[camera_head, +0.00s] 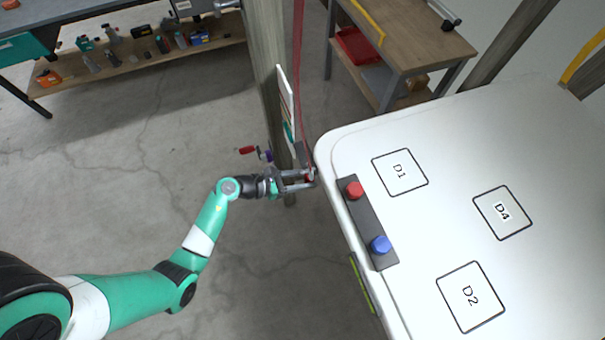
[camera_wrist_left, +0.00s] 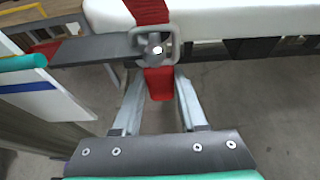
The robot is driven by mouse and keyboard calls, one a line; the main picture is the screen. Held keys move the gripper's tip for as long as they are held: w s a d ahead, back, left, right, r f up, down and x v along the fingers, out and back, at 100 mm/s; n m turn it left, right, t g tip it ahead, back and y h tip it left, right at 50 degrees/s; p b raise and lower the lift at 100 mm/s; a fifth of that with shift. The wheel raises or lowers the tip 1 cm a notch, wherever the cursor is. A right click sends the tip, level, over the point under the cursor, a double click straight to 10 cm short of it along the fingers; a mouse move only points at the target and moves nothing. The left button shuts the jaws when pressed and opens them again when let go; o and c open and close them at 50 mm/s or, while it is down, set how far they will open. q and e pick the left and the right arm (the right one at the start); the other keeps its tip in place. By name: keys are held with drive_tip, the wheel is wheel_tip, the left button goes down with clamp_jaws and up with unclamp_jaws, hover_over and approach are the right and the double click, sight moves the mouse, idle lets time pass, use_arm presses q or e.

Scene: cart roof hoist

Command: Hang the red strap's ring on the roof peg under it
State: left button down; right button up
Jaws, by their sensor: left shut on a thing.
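The red strap (camera_head: 298,75) hangs down from above beside the wooden post, and its lower end also shows in the left wrist view (camera_wrist_left: 152,10). Its grey ring (camera_wrist_left: 153,42) is at the tips of my left gripper (camera_head: 308,178), with a red tab (camera_wrist_left: 160,84) below it between the fingers. My left gripper is shut on this ring end, just left of the white roof's rounded corner. The red peg (camera_head: 354,190) stands on a dark plate on the roof, to the right of and below the gripper in the head view. My right gripper is out of view.
The white roof (camera_head: 440,150) carries squares marked D1, D2 and D4. A blue peg (camera_head: 380,244) shares the dark plate (camera_head: 366,217). A wooden post (camera_head: 265,60) with a white board (camera_head: 287,100) stands close to the gripper. A workbench (camera_head: 410,45) is behind.

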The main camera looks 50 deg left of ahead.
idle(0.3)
use_arm(q)
drive_tip(key=shift+c, duration=1.8)
unclamp_jaws()
drive_tip(key=shift+s+a+r, duration=0.2)
drive_tip(key=shift+s, duration=0.1)
drive_tip(key=p+v, duration=0.2)
drive_tip(key=v, duration=0.9)
drive_tip(key=shift+p, duration=0.3)
drive_tip(key=shift+d+f, duration=0.1)
